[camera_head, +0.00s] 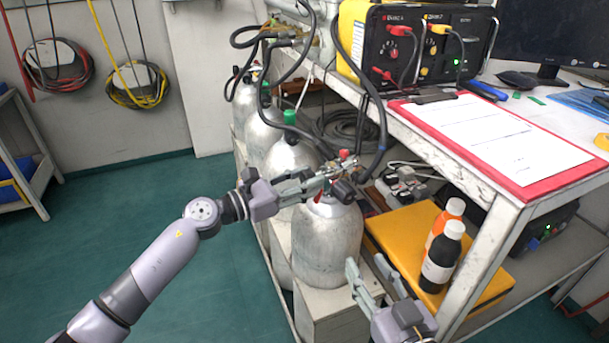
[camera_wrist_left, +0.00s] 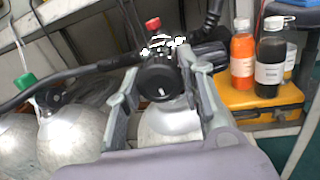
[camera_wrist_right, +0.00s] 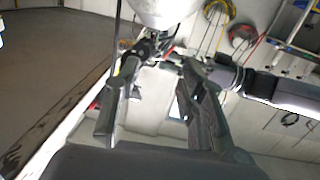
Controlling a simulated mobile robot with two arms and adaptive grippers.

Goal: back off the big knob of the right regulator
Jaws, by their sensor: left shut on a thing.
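A round black knob (camera_wrist_left: 158,84) with a white mark on its face sits on the regulator at the nearest tank's valve. My left gripper (camera_head: 318,182) is shut on this knob, with one finger on each side of it in the left wrist view. In the head view the fingers mostly hide the knob. A red cap (camera_wrist_left: 152,24) stands above it, and a second black cylindrical part (camera_head: 343,190) sticks out to the right. The grey tank (camera_head: 328,240) stands upright below. My right gripper (camera_head: 375,282) is open and empty, low and right of the tank.
More tanks (camera_head: 290,160) stand in a row behind. A workbench (camera_head: 440,150) with a clipboard (camera_head: 500,140) and black-and-yellow unit (camera_head: 400,45) is at right. A yellow case (camera_head: 400,240) carries an orange bottle (camera_head: 449,215) and black bottle (camera_head: 442,258). Hoses hang around the valve.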

